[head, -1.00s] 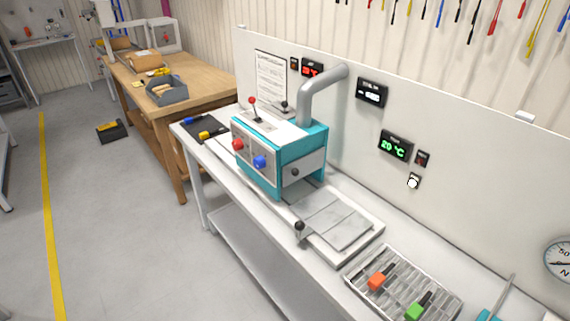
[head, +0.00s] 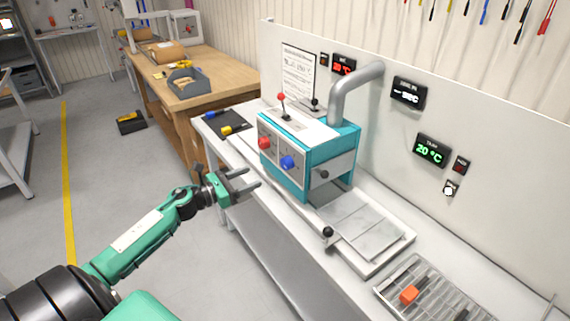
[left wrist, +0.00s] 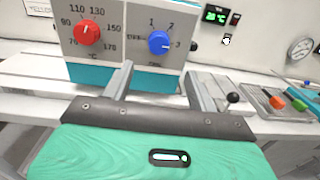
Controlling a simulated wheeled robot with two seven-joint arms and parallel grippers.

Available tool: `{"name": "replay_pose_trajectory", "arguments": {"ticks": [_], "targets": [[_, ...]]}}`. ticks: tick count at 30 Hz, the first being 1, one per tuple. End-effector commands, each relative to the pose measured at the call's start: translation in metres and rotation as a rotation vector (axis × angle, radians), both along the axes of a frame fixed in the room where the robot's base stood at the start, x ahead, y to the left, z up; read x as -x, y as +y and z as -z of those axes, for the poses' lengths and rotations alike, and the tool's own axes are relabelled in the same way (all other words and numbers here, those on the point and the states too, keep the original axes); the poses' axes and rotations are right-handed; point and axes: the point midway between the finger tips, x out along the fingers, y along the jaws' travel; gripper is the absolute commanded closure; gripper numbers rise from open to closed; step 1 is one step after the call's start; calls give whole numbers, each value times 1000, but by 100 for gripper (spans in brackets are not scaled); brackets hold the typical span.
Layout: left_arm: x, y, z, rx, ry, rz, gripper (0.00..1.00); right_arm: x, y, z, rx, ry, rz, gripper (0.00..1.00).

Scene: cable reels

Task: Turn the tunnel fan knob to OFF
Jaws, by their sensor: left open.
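A teal and white machine (head: 335,165) stands on the white bench. Its front has a red knob (head: 264,143) with a °C scale and a blue knob (head: 287,162). In the left wrist view the blue knob (left wrist: 159,43) has marks 1, 2 and 3, and its pointer is turned right, toward 3. My left gripper (head: 253,178) is open and empty in front of the machine's face, apart from both knobs. In the left wrist view its fingers (left wrist: 158,72) point toward the blue knob's panel.
Short levers (head: 327,232) with dark ball ends stick out by the machine. A back panel carries a 20 °C display (head: 431,149) and a small white knob (head: 449,189). A rack (head: 430,290) with an orange-handled tool stands at right.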

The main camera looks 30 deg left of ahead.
Motion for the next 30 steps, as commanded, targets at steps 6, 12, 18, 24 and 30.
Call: {"name": "replay_pose_trajectory", "arguments": {"ticks": [6,12,18,24,30], "targets": [[-29,-12,-4,4,-1,-2,42,-1,-3,-16,3,-2,1,64],[-55,-24,-4,4,-1,-3,42,-2,-2,-28,2,-1,1,64],[-81,-37,-4,6,1,-3,42,-1,3,-39,-4,-2,3,64],[-100,-45,-2,5,1,-3,42,-1,7,-47,-8,-1,4,64],[-107,-49,0,3,3,-2,42,-1,7,-49,-7,-2,3,64]]}}
